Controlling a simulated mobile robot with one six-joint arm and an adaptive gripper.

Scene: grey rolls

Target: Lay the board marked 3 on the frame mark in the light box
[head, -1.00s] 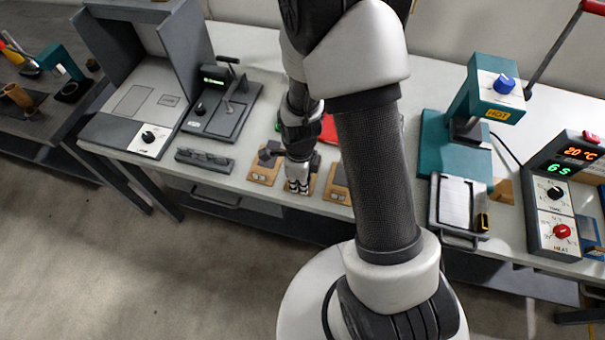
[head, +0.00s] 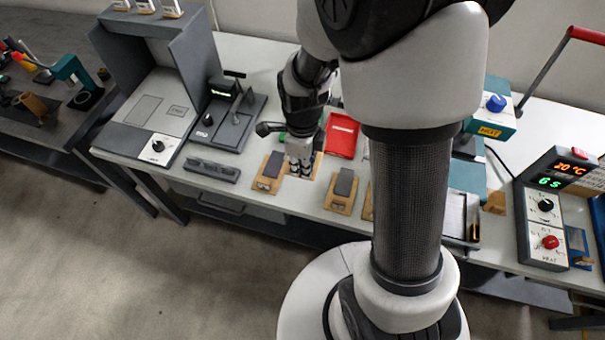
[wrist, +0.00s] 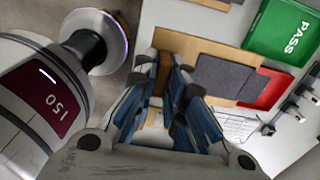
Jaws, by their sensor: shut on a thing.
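My gripper (head: 300,168) is low over the front of the bench, shut on a wooden board (wrist: 180,45) with dark grey pads (wrist: 225,79). The fingers (wrist: 168,135) hide part of this board, and I cannot read its number. I cannot tell whether it is clear of the bench. Similar boards lie to its left (head: 268,175) and right (head: 343,190); their marks are too small to read. The light box (head: 205,70) stands at the left of the bench, with grey walls. A rectangular frame mark (head: 143,108) is on its bare floor.
A lever device (head: 225,120) stands right of the light box, with a dark grey rack (head: 212,170) in front. A red tray (head: 342,135) lies behind the boards. A green tray marked PASS (wrist: 285,30) is beside it. A heat control box (head: 545,215) is at right.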

